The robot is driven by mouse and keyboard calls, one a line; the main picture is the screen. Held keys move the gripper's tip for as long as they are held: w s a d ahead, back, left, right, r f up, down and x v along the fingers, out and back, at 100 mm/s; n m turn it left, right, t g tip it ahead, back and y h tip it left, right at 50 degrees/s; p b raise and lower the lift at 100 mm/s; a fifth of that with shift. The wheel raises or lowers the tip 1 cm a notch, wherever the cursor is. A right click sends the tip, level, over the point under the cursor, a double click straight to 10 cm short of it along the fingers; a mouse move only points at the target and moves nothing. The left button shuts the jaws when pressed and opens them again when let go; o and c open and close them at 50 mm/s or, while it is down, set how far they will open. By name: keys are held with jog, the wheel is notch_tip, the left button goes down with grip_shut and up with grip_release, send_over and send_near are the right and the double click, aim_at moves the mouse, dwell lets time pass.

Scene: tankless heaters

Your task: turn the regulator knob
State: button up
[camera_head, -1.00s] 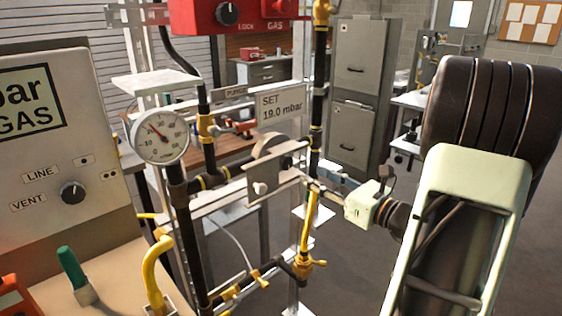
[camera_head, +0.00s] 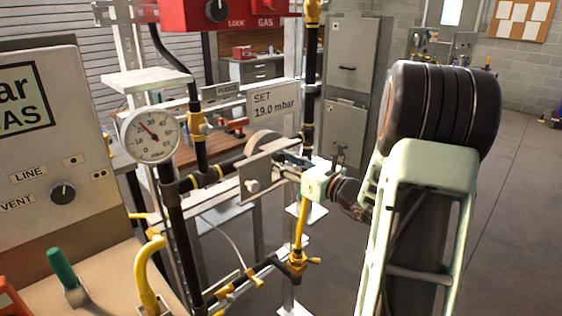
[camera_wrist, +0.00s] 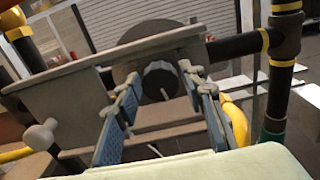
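The regulator (camera_head: 262,141) is a round grey disc body on the black pipe, behind a grey metal plate (camera_head: 262,178). In the wrist view, a pale ribbed knob with a dark centre (camera_wrist: 158,80) shows ahead, below the regulator's disc (camera_wrist: 150,33). My gripper (camera_head: 284,160) reaches in from the right beside the plate. In the wrist view, my gripper (camera_wrist: 165,92) is open, its blue-padded fingers left and right of the knob's line. In the head view the knob is hidden.
A pressure gauge (camera_head: 151,134) and a "SET 19.0 mbar" sign (camera_head: 272,103) are near the regulator. The grey plate (camera_wrist: 55,90) and a small white peg (camera_wrist: 38,135) lie close left of my fingers. A yellow pipe (camera_wrist: 236,124) is close right. Floor at right is clear.

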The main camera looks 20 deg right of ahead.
jog(key=c, duration=0.9)
jog(key=shift+o, duration=0.2)
jog(key=shift+f+n+b, duration=0.1)
jog(key=shift+n+b, duration=0.2)
jog(key=shift+b, duration=0.2)
jog(key=n+b, duration=0.1)
jog(key=b, duration=0.1)
jog(key=shift+f+n+b, duration=0.2)
jog(key=shift+n+b, duration=0.15)
jog(key=shift+n, duration=0.05)
jog(key=n+b, duration=0.2)
jog(key=b, duration=0.1)
jog(key=n+b, duration=0.2)
jog(key=b, duration=0.1)
jog(key=shift+r, duration=0.1)
jog(key=shift+r+n+b, duration=0.1)
jog(key=shift+n+b, duration=0.4)
